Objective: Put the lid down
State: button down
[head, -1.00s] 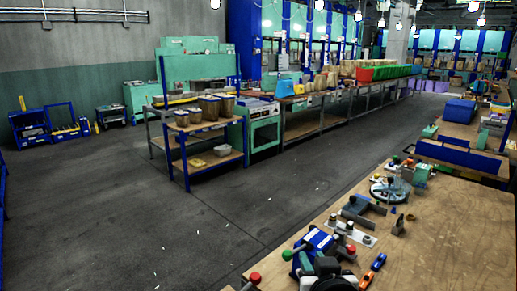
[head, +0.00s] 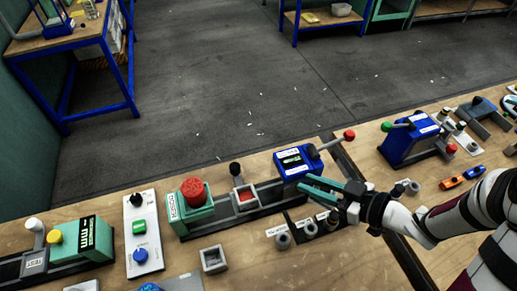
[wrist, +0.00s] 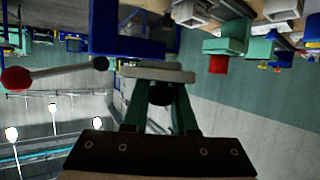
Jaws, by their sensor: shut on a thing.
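My gripper (head: 304,184) reaches in from the right over the bench, its teal fingers pointing left past the front of a blue press. In the wrist view, which is upside down, the fingers (wrist: 160,98) are closed on the dark knob of a pale flat lid (wrist: 150,71). I cannot make out the lid clearly in the head view. An open grey box (head: 245,197) with red inside stands to the left of the fingertips, with a black-knobbed upright behind it. Another open grey box (head: 213,260) sits nearer the front.
The blue press (head: 292,163) with a red-ball lever is close behind my fingers. A teal press with a red top (head: 194,194) stands further left. Small grey rings (head: 283,239) stand below the fingers. A button panel (head: 143,237) is at left; bare wood shows between things.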

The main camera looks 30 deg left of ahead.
jog(key=s+a+f+n+g, duration=0.25)
jog(key=s+n+g, duration=0.25)
jog(key=s, duration=0.5)
jog(key=s+a+f, duration=0.1)
jog(key=a+f, duration=0.1)
jog(key=a, duration=0.1)
jog(key=s+a+f, duration=0.1)
jog(key=a+f, duration=0.1)
jog(key=a, duration=0.1)
jog(key=s+a+f, duration=0.1)
jog(key=a+f, duration=0.2)
jog(key=shift+s, duration=0.4)
send_over(240, 247)
notch_tip(240, 247, down, 4)
jog(key=shift+m, duration=0.3)
jog(key=shift+f, duration=0.1)
jog(key=shift+f, duration=0.2)
jog(key=shift+f, duration=0.4)
jog(key=c, duration=1)
grip_release()
jog(key=shift+r, duration=0.1)
